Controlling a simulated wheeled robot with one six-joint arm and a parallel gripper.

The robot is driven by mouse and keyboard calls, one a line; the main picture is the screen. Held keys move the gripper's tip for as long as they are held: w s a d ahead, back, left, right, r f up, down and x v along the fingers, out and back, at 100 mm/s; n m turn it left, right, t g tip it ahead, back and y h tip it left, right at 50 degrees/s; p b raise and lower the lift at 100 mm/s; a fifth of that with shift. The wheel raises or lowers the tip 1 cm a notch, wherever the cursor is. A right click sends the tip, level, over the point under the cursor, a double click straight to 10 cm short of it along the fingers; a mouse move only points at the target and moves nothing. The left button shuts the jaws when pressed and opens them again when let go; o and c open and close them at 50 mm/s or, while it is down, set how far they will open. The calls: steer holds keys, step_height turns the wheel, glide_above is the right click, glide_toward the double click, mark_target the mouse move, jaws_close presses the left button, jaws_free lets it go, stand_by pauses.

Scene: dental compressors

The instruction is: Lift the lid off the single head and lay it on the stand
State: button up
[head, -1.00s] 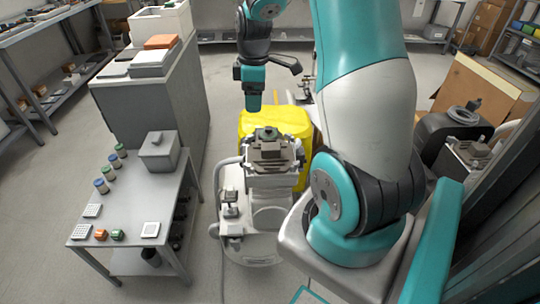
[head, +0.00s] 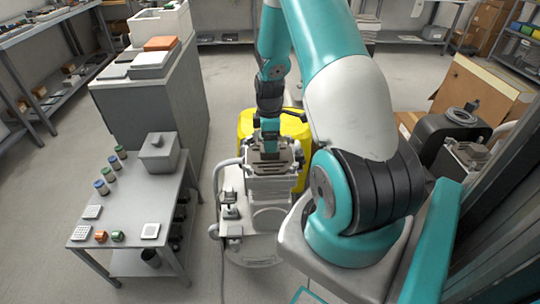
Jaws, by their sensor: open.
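The single head (head: 268,169) is the grey finned block on top of the white compressor (head: 262,215) in the middle of the head view. Its lid (head: 254,157) is the dark top piece, and it sits on the head. My gripper (head: 269,150) points down right over the lid, with its jaws open. It hides the middle of the lid and its knob. I cannot tell whether the fingers touch the lid. The stand seems to be the grey table (head: 130,208) to the left, though I cannot be sure.
The table holds a grey box (head: 159,152), several small jars, orange and green parts and white pads. Its middle is bare. A black machine (head: 447,135) and a cardboard box (head: 486,95) are at right.

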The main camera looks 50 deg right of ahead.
step_height(320, 180, down, 4)
steer(key=shift+f, duration=0.1)
steer(key=c, duration=1.3)
jaws_close()
steer(key=shift+r, duration=0.2)
